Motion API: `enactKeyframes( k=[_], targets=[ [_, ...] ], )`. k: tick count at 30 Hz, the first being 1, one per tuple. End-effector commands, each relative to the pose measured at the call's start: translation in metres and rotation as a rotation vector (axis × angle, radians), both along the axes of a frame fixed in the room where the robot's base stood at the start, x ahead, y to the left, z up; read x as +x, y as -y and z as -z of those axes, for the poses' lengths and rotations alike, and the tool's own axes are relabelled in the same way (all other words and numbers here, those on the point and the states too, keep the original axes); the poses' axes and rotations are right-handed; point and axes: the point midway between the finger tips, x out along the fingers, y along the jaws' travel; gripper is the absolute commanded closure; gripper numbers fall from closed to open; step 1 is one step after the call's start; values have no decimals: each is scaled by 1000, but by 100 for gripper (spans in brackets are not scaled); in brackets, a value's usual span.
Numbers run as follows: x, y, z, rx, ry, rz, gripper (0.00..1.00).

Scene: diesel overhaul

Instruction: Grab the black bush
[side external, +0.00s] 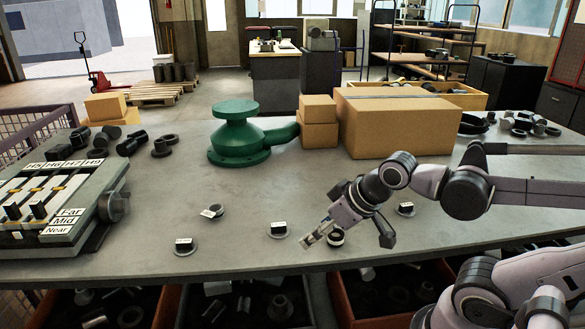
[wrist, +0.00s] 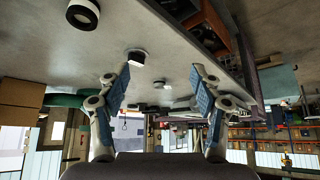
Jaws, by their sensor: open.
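Several small dark bushes stand apart on the grey table. One black bush with a pale ring (side external: 336,238) is just right of my gripper (side external: 312,237) in the side view. In the wrist view a black ring-shaped bush with a white bore (wrist: 83,14) lies at the top left, outside my fingers. Other flanged bushes with white labels stand at the middle (side external: 278,229), left (side external: 184,247), centre left (side external: 212,212) and right (side external: 405,208). My gripper is open and empty above the table; its two fingers also show in the wrist view (wrist: 160,78), with a white-labelled bush (wrist: 137,58) beyond their tips.
A slotted rack with labels (side external: 60,205) stands at the left. A green flanged casting (side external: 238,140) and cardboard boxes (side external: 400,122) stand at the back. Loose dark rings and parts lie at the back left and back right. Bins sit below the table's front edge.

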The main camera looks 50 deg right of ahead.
Motion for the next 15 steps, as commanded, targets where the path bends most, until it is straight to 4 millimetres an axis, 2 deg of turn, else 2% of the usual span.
enactKeyframes(
  k=[5,8,11,15],
  targets=[
    [1,2,-1,11,-10,23,35],
    [4,9,-3,59,-51,117,35],
    [8,24,-7,146,-125,302,35],
    [15,49,-10,283,-250,650,35]
  ],
)
